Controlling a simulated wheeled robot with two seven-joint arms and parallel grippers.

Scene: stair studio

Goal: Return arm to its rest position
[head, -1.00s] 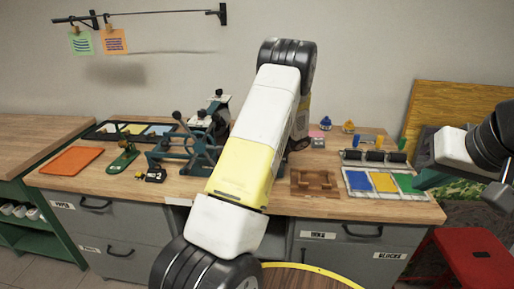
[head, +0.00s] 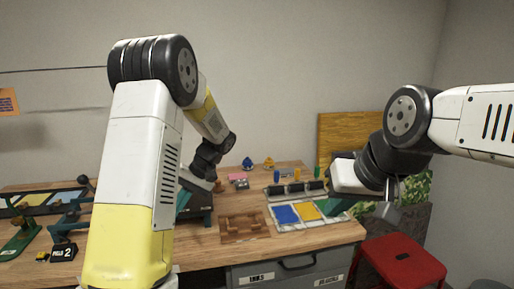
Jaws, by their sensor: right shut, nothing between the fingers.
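My left arm rises large in the left half of the view, bends at a black elbow and comes down over the bench. Its gripper (head: 196,205) is low over the bench beside a brown wooden tray (head: 243,228), partly hidden by the arm, and its fingers are unclear. My right arm reaches in from the right edge.
The wooden bench (head: 300,246) holds several rollers, bottles and a pink block (head: 241,184) at the back. A red stool (head: 402,262) stands at the front right. A yellow board (head: 349,135) leans on the wall. Left-side equipment is partly covered by my left arm.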

